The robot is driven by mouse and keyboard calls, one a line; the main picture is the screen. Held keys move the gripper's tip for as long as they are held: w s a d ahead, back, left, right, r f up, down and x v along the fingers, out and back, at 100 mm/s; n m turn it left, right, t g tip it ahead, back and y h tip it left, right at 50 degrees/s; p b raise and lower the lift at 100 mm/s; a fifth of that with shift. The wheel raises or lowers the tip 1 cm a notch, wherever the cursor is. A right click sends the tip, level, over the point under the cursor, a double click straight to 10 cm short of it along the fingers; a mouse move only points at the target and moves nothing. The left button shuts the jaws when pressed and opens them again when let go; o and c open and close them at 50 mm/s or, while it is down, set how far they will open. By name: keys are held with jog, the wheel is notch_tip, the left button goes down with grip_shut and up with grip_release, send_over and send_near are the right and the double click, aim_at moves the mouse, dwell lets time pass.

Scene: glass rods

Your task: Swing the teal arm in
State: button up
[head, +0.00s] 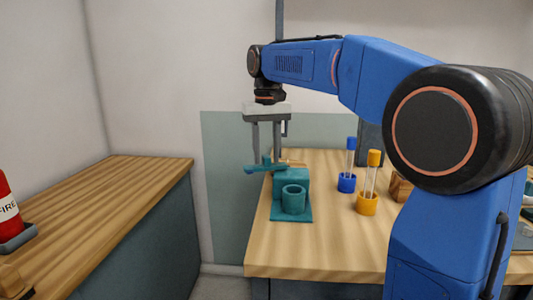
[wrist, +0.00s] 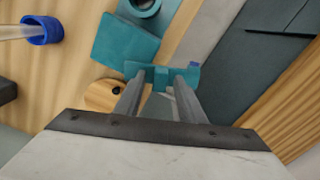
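The teal arm (head: 258,168) sticks out to the left from the teal block (head: 291,181), past the table's left edge. The block stands on a teal base with a round teal cup (head: 293,199) in front. My gripper (head: 266,160) points down over the teal arm, its fingers apart on either side of a small upright tab. In the wrist view the teal arm (wrist: 161,72) crosses at the fingertips (wrist: 162,78), with the tab between them and gaps visible. The fingers hide parts of the arm.
A blue holder (head: 347,183) and an orange holder (head: 367,204), each with glass rods, stand to the right on the wooden table (head: 330,258). A round wooden piece (wrist: 103,95) lies near the block. A fire extinguisher (head: 6,208) stands on the left counter (head: 110,215).

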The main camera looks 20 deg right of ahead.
grip_shut()
jog(key=shift+s, duration=0.1)
jog(key=n, duration=0.1)
jog(key=s+n, duration=0.1)
jog(key=n, duration=0.1)
jog(key=shift+a, duration=0.1)
jog(key=s+n, duration=0.1)
jog(key=n, duration=0.1)
jog(key=s+n, duration=0.1)
jog(key=n, duration=0.1)
jog(key=d+n, duration=0.1)
jog(key=n, duration=0.2)
jog(key=shift+s, duration=0.4)
jog(key=shift+s+d+n, duration=0.25)
jog(key=shift+n, duration=0.65)
jog(key=shift+s+d+n, duration=0.25)
jog(key=shift+n, duration=0.65)
